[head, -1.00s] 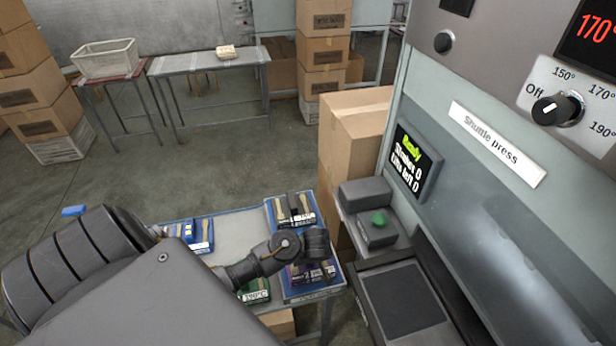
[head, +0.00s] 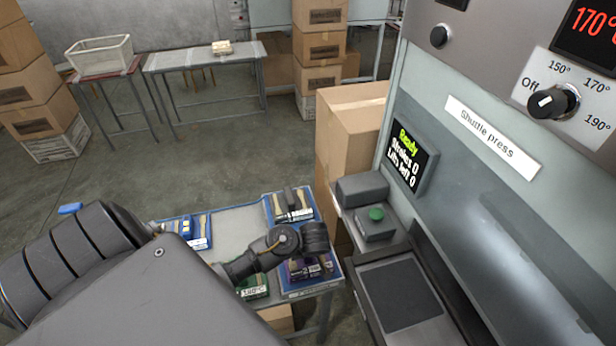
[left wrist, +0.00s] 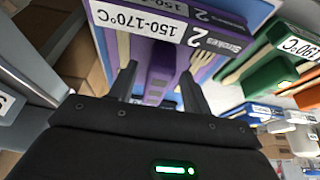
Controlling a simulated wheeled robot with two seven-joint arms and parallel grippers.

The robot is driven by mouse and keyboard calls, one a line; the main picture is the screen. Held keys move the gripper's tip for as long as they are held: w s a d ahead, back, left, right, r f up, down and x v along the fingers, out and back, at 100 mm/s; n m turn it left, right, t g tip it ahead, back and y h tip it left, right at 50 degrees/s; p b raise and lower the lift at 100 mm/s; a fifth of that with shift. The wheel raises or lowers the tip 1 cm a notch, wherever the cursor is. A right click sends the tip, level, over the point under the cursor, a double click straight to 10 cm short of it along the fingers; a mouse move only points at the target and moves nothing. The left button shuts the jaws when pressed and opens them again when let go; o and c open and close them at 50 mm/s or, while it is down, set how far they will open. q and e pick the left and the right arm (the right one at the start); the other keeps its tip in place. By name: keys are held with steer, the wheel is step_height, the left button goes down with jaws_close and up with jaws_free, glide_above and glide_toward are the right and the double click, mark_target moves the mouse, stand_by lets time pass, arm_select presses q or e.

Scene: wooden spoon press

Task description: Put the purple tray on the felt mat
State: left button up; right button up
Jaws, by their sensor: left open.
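The purple tray (head: 303,272) sits at the near right corner of the worktable, partly hidden by my left wrist in the head view. In the left wrist view the purple tray (left wrist: 205,45) has a white label reading "150-170°C", wooden spoon handles and a raised purple grip. My left gripper (left wrist: 160,82) is open, its fingers on either side of that grip; I cannot tell whether they touch it. A dark grey rectangular pad (head: 400,294) lies on the press bed at right; I cannot tell whether it is the felt mat. My right gripper is not in view.
The table's middle (head: 232,230) is clear.

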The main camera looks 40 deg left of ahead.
arm_select(q)
steer(key=b+v, duration=0.1)
steer(key=v, duration=1)
steer(key=shift+r, duration=0.2)
steer(key=shift+d, duration=0.1)
